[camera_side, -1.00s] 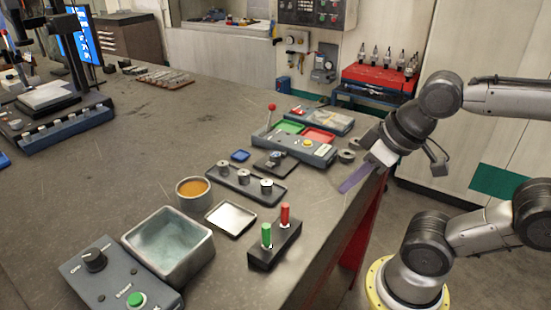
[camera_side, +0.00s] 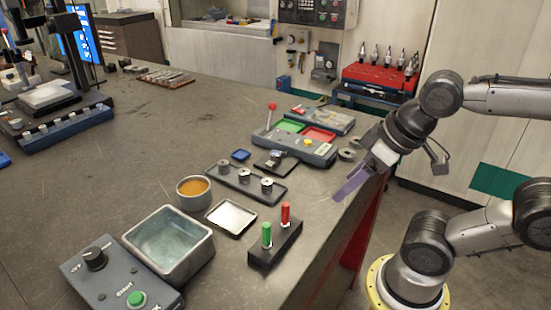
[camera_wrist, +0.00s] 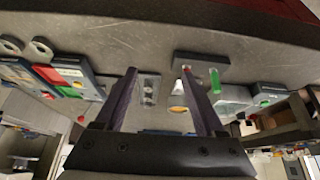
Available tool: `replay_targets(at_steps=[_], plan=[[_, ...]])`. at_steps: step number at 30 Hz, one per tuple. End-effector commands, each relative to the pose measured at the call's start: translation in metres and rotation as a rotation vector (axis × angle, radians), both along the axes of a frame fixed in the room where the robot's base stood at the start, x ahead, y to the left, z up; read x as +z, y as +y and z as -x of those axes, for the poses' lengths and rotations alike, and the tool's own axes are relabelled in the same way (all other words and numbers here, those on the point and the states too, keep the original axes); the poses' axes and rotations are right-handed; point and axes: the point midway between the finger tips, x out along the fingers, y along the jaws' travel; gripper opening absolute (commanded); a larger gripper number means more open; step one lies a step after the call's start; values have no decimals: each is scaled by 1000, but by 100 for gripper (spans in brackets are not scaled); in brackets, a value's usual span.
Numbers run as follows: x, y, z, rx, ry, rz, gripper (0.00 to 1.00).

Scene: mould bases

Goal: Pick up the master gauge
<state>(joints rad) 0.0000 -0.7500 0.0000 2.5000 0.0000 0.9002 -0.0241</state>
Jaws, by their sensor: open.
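My gripper (camera_side: 346,188) is at the right edge of the bench, its purple fingers spread and empty. In the wrist view my gripper (camera_wrist: 158,72) shows both fingers apart with nothing between them. A grey steel ring (camera_side: 347,155) lies on the bench just beyond the fingers, not touched; in the wrist view two rings lie at the upper left, one of them a ring (camera_wrist: 41,48). A black block (camera_side: 275,246) holds upright green (camera_side: 266,234) and red (camera_side: 285,214) plugs. No label shows which piece is the master gauge.
A dark tray (camera_side: 225,184) holds three metal cylinders. Nearby are an orange-filled bowl (camera_side: 194,190), a shallow square dish (camera_side: 231,218), a liquid-filled bin (camera_side: 168,243) and a control box (camera_side: 307,147) with a red-knobbed lever. The bench's left middle is clear.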

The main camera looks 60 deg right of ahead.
Motion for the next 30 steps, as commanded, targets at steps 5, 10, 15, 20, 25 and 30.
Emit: replay_targets(at_steps=[5, 10, 15, 20, 25, 30], plan=[[3, 0, 5, 199, 25, 104, 72], [38, -1, -8, 536, 35, 276, 72], [75, -7, -39, 873, 88, 431, 72], [104, -18, -81, 1188, 155, 539, 72], [121, -40, -140, 1503, 223, 596, 72], [113, -70, -197, 1709, 274, 581, 72]])
